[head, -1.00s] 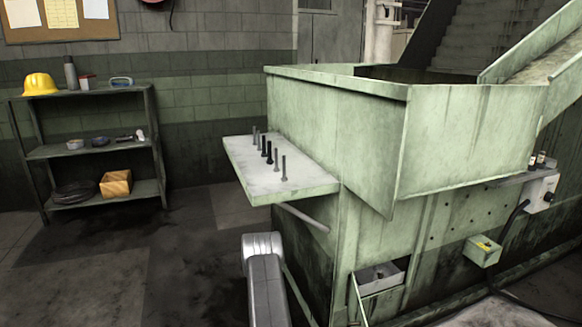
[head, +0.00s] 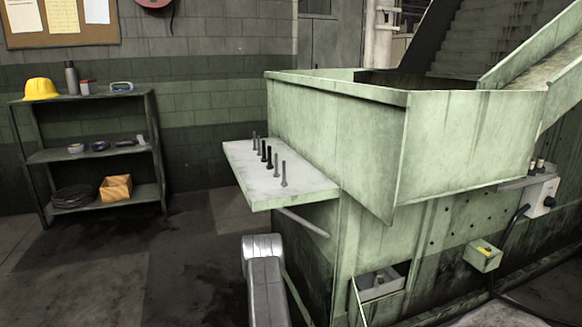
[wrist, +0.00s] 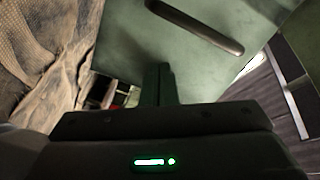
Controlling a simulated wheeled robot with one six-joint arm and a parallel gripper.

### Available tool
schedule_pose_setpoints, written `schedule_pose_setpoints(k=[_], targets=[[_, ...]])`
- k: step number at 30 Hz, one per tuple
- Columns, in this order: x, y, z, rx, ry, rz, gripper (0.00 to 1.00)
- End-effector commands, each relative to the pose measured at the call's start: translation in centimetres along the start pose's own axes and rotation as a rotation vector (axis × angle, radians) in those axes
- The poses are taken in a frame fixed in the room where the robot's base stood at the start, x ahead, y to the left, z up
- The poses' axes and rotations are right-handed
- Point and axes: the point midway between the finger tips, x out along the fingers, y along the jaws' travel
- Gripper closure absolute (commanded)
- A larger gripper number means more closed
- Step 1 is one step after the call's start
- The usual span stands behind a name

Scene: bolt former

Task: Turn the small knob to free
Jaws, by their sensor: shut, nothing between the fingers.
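A grey control box (head: 541,196) is mounted on the right side of the green machine, with a small black knob (head: 549,201) on its face. The knob's setting is too small to read. My gripper (wrist: 160,72) shows in the wrist view, its dark fingers shut together and empty. It is in front of a green panel with a dark bar handle (wrist: 195,27). The knob is not recognisable in the wrist view. In the head view my gripper cannot be made out; only a grey link of my arm shows at the bottom centre.
A green ledge (head: 260,185) with several upright bolts juts from the machine's left. A small drawer (head: 380,282) stands open low on its front. Floor at left is clear before a shelf (head: 95,155).

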Motion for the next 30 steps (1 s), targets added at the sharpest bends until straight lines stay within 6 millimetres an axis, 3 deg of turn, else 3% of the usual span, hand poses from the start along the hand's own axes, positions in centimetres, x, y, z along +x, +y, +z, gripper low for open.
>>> schedule_pose_setpoints(k=[12,30], targets=[[0.0,-1.2,-0.2,0.000,0.000,0.000,1.00],[0.0,-1.3,0.1,0.000,0.001,0.000,1.00]])
